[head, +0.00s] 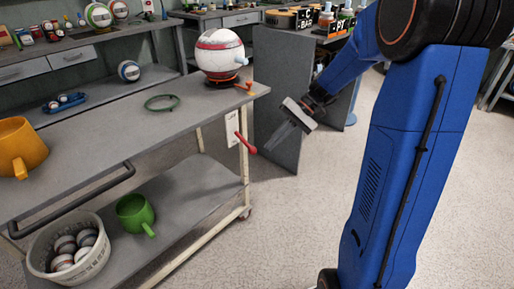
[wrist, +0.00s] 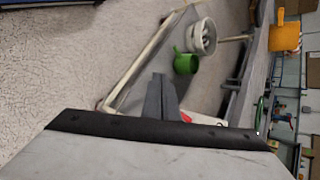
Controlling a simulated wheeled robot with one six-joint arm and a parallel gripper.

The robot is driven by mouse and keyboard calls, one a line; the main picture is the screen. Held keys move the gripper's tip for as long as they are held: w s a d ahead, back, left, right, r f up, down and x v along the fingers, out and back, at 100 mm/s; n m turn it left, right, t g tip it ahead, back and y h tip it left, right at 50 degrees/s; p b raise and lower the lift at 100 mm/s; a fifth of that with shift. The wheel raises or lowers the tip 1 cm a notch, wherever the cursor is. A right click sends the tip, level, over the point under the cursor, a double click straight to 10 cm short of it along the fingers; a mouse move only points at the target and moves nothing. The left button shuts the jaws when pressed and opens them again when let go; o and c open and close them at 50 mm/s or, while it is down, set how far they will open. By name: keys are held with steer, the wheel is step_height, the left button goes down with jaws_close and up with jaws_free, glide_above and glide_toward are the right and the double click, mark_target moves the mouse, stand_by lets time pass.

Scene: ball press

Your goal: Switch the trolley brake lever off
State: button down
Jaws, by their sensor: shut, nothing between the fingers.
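The trolley (head: 150,110) is a grey two-shelf cart with a pale frame on the left in the head view. Its red brake lever (head: 246,143) sticks out from a white plate (head: 232,129) at the trolley's right end, slanting down to the right. My gripper (head: 270,148) is shut and empty, its fingers pointing down-left, a little right of the lever's tip. They look apart, but the depth gap is hard to tell. In the wrist view, a small red bit of the lever (wrist: 186,117) shows right of the shut fingers (wrist: 158,78); the rest is hidden.
On the trolley top are an orange mug (head: 22,148), a green ring (head: 162,102) and a red-and-white ball (head: 219,52) on a base. The lower shelf holds a green mug (head: 134,212) and a bin of balls (head: 45,250). A grey panel (head: 290,90) stands behind my gripper. Floor at right is clear.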

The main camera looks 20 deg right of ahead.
mark_target(245, 142)
steer(key=w+d+f+m+y, duration=0.1)
steer(key=w+d+f+y, duration=0.1)
steer(key=w, duration=0.4)
steer(key=w+d+f+m+t+y, duration=0.1)
steer(key=w+d+f+y, duration=0.1)
steer(key=w+d+f, duration=0.2)
steer(key=shift+w+f+t, duration=0.3)
steer(key=shift+w+f, duration=0.15)
steer(key=shift+w, duration=0.6)
steer(key=shift+a, duration=0.1)
steer(key=s+a+f, duration=0.1)
steer(key=s+a, duration=0.2)
steer(key=a, duration=0.5)
steer(key=shift+a+f, duration=0.15)
steer(key=shift+a, duration=0.25)
